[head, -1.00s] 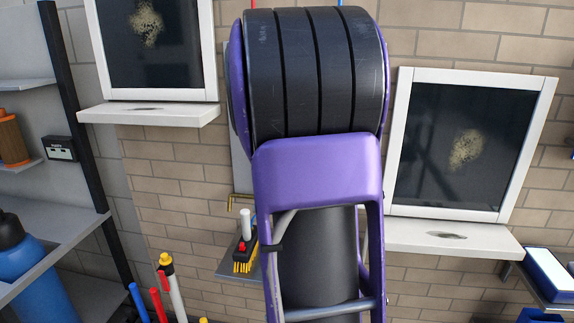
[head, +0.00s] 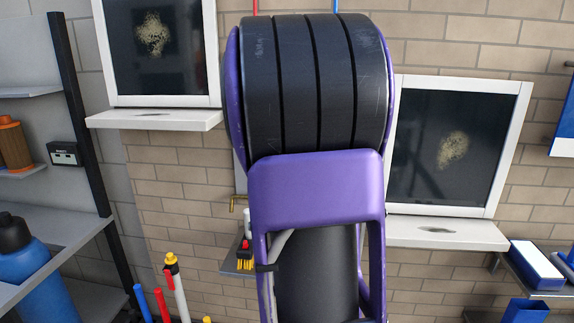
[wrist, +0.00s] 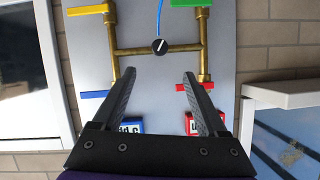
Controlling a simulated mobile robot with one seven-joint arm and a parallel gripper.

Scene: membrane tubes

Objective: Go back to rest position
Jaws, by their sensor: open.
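My gripper (wrist: 157,102) is open and empty in the wrist view. Its two dark fingers are spread wide apart in front of a grey panel (wrist: 228,60). The panel carries brass pipes (wrist: 135,50) with a small black knob (wrist: 160,46) at the middle. Yellow (wrist: 90,9), green (wrist: 192,3), blue (wrist: 95,94) and red (wrist: 194,87) handles sit at the pipe ends. In the head view my purple and black arm fills the middle and hides most of the panel and the gripper itself.
Two white-framed dark windows (head: 445,145) with sills flank my arm on a brick wall. Shelves with a blue bottle (head: 25,265) and an orange spool (head: 14,143) stand at left. Coloured rods (head: 178,290) stand at lower left. A shelf with a blue-and-white box (head: 536,264) is at right.

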